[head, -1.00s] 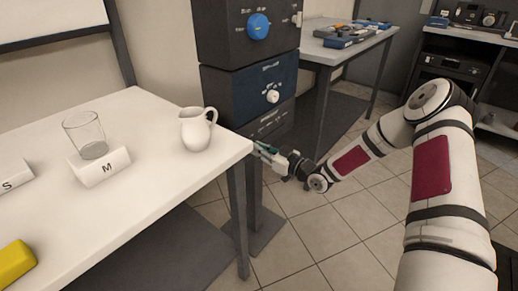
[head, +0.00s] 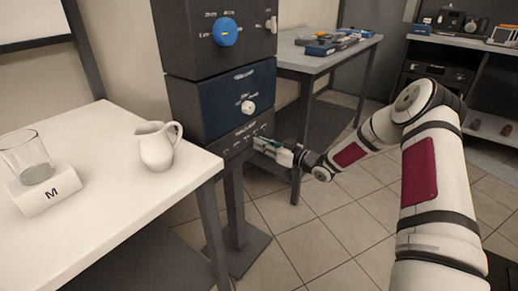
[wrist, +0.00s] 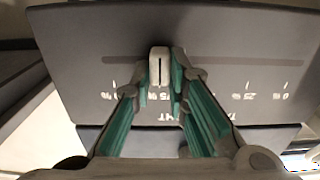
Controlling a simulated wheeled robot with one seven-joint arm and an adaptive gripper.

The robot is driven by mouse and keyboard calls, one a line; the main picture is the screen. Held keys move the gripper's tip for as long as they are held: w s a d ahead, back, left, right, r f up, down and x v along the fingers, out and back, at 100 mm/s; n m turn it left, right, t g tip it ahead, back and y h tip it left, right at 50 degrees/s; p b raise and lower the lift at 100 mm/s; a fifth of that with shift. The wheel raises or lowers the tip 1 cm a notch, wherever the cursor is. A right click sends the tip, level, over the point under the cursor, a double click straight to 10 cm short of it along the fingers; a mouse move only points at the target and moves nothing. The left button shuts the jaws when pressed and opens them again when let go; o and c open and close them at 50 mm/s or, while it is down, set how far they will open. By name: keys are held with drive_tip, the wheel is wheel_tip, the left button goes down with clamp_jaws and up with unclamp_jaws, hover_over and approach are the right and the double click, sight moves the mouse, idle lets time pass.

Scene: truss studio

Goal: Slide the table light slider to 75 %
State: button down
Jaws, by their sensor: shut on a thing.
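The table light slider is on the dark lowest panel (head: 236,141) of the stacked control column. In the wrist view its pale upright knob (wrist: 159,66) sits in a long horizontal slot (wrist: 220,61). The panel lettering is upside down there, with 0 % at the right and 25 % inward from it. The knob is level with the 75 % mark, as closely as I can tell. My gripper (wrist: 160,72) is shut on the knob, one teal-lined finger on each side. In the head view my gripper (head: 260,144) is at the panel face and hides the knob.
Above are a blue panel with a white knob (head: 248,106) and a dark panel with a blue dial (head: 226,32). A white table (head: 85,215) at left bears a pitcher (head: 157,147) and a glass (head: 27,158). A grey bench stands behind.

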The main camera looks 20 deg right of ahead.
drive_tip(key=c, duration=1.6)
unclamp_jaws()
drive_tip(key=shift+o, duration=0.2)
drive_tip(key=v, duration=1.2)
